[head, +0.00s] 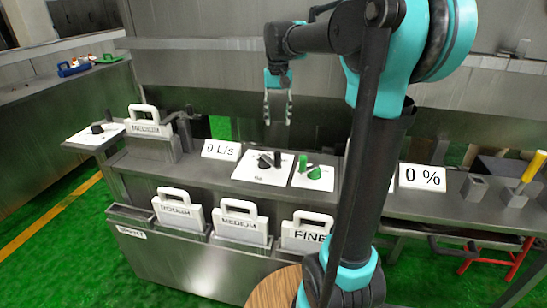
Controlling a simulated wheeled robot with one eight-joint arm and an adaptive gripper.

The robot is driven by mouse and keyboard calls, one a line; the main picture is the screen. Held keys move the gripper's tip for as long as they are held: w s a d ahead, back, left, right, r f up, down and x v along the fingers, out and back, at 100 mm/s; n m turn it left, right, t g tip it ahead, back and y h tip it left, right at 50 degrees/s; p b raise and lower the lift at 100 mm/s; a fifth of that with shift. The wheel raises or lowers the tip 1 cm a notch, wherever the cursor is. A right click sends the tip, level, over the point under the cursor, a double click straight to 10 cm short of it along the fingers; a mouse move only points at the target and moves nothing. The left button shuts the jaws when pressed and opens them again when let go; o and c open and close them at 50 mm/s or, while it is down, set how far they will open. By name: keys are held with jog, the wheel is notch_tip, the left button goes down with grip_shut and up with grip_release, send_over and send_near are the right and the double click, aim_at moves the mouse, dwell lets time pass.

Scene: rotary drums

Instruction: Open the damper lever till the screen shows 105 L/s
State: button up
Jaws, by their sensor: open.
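The screen (221,150) reads "0 L/s" and stands on the bench left of centre. Beside that, a second white plate carries a green lever (314,173) with an upright green handle. Small print on the plates is too small to read, so I cannot tell for certain which is the damper lever. My gripper (278,116) is open and empty, fingers pointing down, above and behind the black lever, apart from it.
Another black lever (97,128) is at the left. Handled plates, including one marked FINE (308,236), stand along the front. My arm hides part of the bench right of centre.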

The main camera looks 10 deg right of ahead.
aim_at(278, 152)
notch_tip(278, 152, down, 16)
dwell(0.5)
grip_shut()
dwell(0.3)
